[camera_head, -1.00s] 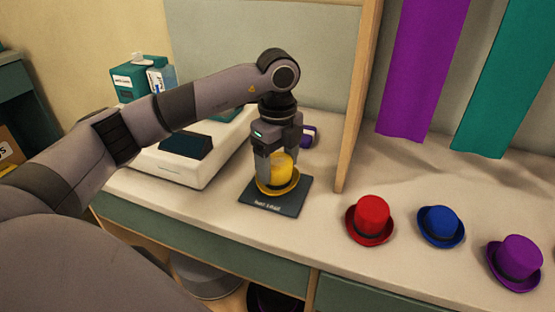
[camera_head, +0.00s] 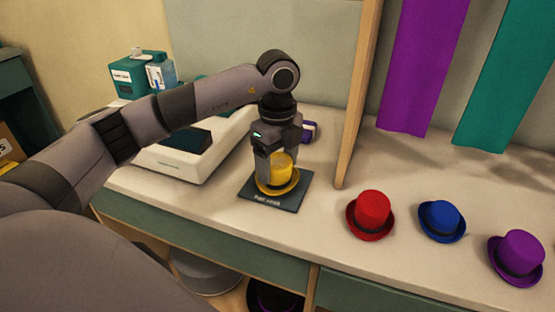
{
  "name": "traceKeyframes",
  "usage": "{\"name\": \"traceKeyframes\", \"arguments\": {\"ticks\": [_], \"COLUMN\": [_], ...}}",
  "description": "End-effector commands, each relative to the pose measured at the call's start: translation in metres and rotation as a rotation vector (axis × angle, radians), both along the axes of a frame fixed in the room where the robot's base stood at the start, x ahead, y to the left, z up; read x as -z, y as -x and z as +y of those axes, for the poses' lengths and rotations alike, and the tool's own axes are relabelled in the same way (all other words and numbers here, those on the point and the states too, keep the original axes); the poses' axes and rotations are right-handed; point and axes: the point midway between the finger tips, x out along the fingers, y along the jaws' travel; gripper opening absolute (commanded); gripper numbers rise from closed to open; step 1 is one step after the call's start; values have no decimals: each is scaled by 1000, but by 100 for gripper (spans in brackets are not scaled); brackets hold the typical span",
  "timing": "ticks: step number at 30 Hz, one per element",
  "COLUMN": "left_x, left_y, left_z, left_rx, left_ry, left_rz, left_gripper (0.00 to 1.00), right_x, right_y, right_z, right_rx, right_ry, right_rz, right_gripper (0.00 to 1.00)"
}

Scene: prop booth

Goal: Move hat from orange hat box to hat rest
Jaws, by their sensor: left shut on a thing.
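A yellow hat (camera_head: 282,173) with a round brim sits upright on, or just above, a dark square pad (camera_head: 289,204) on the counter. The pad has pale lettering on its front edge, too small to read surely. My left gripper (camera_head: 278,165) points down from above and is shut on the hat's crown, with a finger at each side. The gripper hides part of the crown. My right gripper is not in view. I cannot make out an orange hat box.
A red hat (camera_head: 371,214), a blue hat (camera_head: 440,221) and a purple hat (camera_head: 515,257) stand to the right. A wooden upright (camera_head: 359,105) rises just right of the pad. A white machine (camera_head: 180,163) stands to the left, below my arm. Purple and teal cloths hang behind.

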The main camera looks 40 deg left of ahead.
Motion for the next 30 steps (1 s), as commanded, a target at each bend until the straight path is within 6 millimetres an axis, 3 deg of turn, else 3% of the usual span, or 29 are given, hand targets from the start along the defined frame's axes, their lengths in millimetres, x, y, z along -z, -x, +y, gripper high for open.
{"name": "traceKeyframes", "arguments": {"ticks": [12,13,15,24,30], "left_x": [2,2,2,2,-31], "left_y": [0,0,0,0,-1], "left_z": [0,0,0,0,0], "left_rx": [0,0,0,0,0], "left_ry": [0,0,0,0,1], "left_rz": [-1,-1,-1,-1,-5], "left_gripper": [44,83,100,100,100], "right_x": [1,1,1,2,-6], "right_y": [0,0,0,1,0], "right_z": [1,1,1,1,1], "right_rx": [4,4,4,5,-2], "right_ry": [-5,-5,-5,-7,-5], "right_rz": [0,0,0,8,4], "right_gripper": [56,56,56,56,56]}}
